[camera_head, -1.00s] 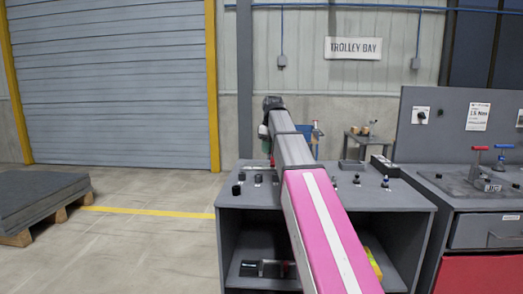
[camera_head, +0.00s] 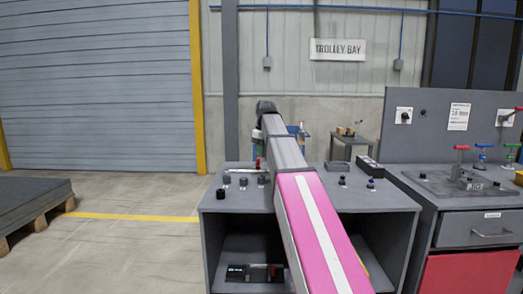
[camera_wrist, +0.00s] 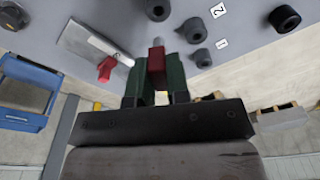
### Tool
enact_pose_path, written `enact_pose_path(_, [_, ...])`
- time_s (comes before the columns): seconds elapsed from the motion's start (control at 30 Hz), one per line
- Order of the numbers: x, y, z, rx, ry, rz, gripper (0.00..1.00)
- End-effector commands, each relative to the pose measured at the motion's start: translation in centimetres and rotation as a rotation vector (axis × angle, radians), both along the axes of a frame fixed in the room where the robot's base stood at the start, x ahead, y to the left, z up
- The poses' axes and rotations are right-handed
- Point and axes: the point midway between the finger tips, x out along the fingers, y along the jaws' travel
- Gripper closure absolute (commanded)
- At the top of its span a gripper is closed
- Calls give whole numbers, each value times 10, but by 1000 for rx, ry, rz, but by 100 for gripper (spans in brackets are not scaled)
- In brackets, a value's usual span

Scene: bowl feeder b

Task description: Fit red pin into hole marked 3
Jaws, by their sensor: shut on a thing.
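In the wrist view my gripper (camera_wrist: 157,72), with dark green fingers, is shut on a red pin (camera_wrist: 156,64). A short grey end of it points toward the grey panel top. Round dark posts stand on that top, with labels 2 (camera_wrist: 218,11) and 1 (camera_wrist: 222,43) beside two of them. No label 3 can be read, and I cannot make out the hole marked 3. In the head view the arm hides most of the gripper; a bit of red and green (camera_head: 258,164) shows left of the arm over the grey bench (camera_head: 215,200).
A metal plate (camera_wrist: 85,45) with a red lever (camera_wrist: 106,68) lies left of the gripper in the wrist view. More dark knobs (camera_head: 371,183) stand on the bench's right part. A second bench at right carries a jig plate (camera_head: 440,182) and T-handles, one red (camera_head: 462,148).

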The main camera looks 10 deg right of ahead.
Motion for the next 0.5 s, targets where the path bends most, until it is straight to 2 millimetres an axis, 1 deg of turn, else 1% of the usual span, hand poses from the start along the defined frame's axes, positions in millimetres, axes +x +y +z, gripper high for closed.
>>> enact_pose_path(0.5, [0,0,-41,0,0,0,100])
